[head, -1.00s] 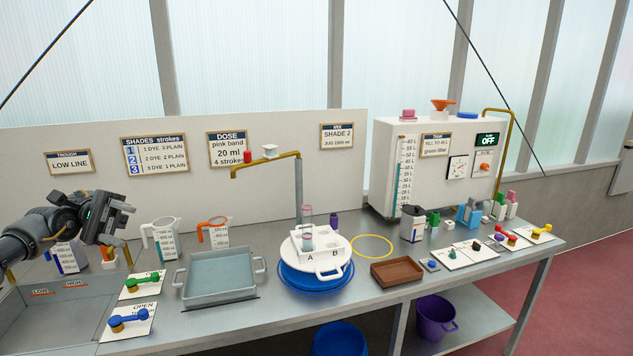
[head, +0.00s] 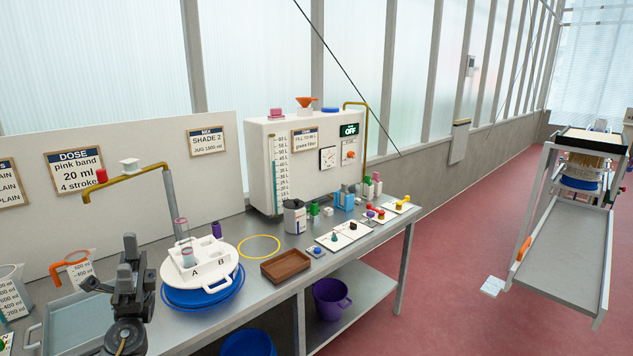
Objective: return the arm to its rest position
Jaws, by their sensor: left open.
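My left gripper (head: 130,262) is at the lower left of the head view, at the end of my dark arm that rises from the bottom edge. Its jaws are open, and I see nothing held between them. It is in front of the grey tray (head: 80,322) and hides part of it. My right gripper is not in view.
The bench holds a brass tap (head: 135,182), an orange-handled jug (head: 75,268), a brown tray (head: 286,266) and a white tank (head: 300,160) reading OFF. A purple bucket (head: 330,298) is on the lower shelf. Red floor (head: 450,250) is open toward a grey ramped stand (head: 565,250).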

